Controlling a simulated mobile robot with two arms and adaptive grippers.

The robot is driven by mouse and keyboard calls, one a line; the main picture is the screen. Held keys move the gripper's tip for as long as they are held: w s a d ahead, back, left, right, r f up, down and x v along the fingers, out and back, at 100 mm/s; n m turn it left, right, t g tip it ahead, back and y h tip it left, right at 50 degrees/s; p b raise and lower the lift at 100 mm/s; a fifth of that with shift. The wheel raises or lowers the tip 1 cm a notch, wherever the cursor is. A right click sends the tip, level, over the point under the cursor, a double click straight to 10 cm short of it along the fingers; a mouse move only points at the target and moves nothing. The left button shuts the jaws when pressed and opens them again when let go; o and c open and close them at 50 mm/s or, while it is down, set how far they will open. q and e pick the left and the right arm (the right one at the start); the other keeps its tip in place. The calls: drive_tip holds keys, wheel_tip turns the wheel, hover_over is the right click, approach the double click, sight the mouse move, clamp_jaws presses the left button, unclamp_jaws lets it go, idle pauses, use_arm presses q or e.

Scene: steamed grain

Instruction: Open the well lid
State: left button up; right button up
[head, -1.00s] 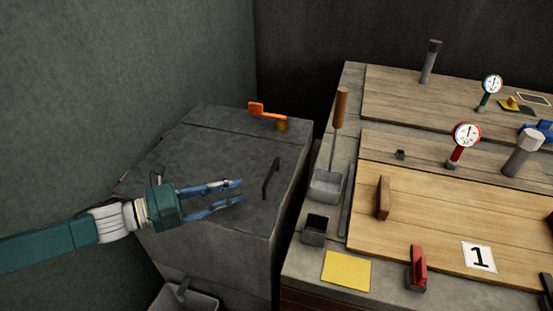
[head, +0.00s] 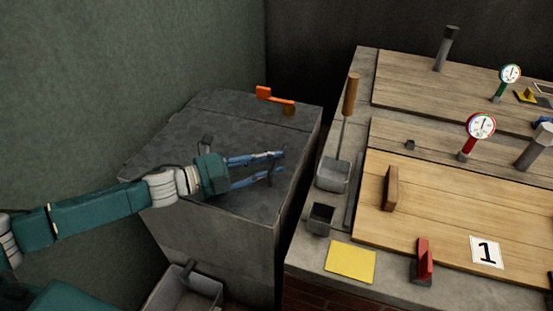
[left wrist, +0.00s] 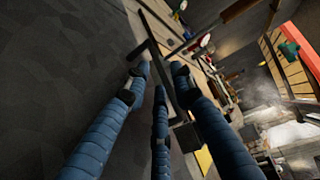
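The well lid (head: 165,150) is the dark grey slab on top of the stone block at the left, and it lies flat and closed. Its black bar handle (left wrist: 163,68) shows in the left wrist view, running between my spread fingers. In the head view my fingers mostly cover the handle. My left gripper (head: 282,163) reaches in low over the lid from the left, with its blue fingers apart at the handle. It also shows in the left wrist view (left wrist: 158,82). Whether a finger touches the handle is not clear. My right gripper is not in view.
An orange lever (head: 270,95) stands at the block's back edge. A narrow gap separates the block from the counter at right, which holds a wood-handled scoop (head: 335,173), a small dark box (head: 320,218), a yellow sheet (head: 350,262) and gauges. A grey basin (head: 185,292) sits below.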

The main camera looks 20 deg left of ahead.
use_arm(q)
drive_tip(key=shift+x, duration=0.8)
drive_tip(key=shift+w+d, duration=0.1)
clamp_jaws()
